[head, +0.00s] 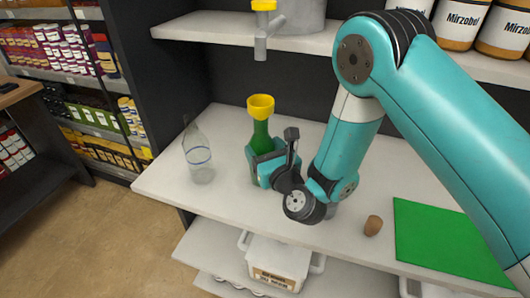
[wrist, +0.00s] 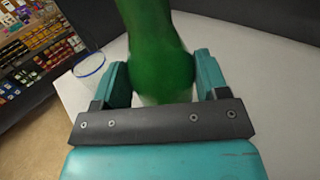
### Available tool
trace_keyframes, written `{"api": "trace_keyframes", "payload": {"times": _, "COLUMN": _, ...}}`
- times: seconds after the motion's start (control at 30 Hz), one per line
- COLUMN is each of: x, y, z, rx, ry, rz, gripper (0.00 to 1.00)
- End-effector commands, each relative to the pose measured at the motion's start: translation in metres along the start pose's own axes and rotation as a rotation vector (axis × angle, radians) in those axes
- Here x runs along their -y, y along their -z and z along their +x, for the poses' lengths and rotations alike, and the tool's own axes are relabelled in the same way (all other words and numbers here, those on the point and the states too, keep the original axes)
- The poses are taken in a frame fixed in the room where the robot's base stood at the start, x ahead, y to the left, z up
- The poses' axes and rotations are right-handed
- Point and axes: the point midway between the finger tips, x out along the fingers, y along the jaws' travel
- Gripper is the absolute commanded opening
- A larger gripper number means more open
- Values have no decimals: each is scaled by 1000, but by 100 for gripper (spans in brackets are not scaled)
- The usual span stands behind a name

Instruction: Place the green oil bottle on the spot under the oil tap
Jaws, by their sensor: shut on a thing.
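The green oil bottle (head: 261,136) stands upright on the white counter, with a yellow funnel (head: 260,105) at its mouth. My gripper (head: 264,168) is around the lower part of the bottle and shut on it. In the wrist view the bottle (wrist: 158,60) fills the space between the two teal fingers (wrist: 160,82). The bottle's base is partly hidden by my gripper, so I cannot tell if it touches the counter. The grey oil tap (head: 262,40) with a yellow top hangs at the upper shelf's edge, above and behind the bottle. No marked spot shows beneath it.
A clear glass bottle (head: 199,158) with a blue ring stands left of the green bottle. A brown cork (head: 373,225) and a green mat (head: 440,240) lie to the right. The upper shelf (head: 215,28) overhangs the back. The counter's left front corner is bare.

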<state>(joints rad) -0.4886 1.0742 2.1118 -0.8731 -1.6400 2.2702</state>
Motion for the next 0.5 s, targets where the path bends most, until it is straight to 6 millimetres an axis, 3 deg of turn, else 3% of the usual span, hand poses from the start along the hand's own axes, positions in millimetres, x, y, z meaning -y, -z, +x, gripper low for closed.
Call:
{"api": "trace_keyframes", "payload": {"times": 0.43, "x": 0, "y": 7, "z": 0, "rx": 3, "ry": 1, "rz": 0, "gripper": 18}}
{"api": "trace_keyframes", "payload": {"times": 0.47, "x": 0, "y": 6, "z": 0, "rx": 1, "ry": 0, "rz": -1, "gripper": 72}}
{"api": "trace_keyframes", "payload": {"times": 0.5, "x": 0, "y": 6, "z": 0, "rx": 1, "ry": 0, "rz": -1, "gripper": 81}}
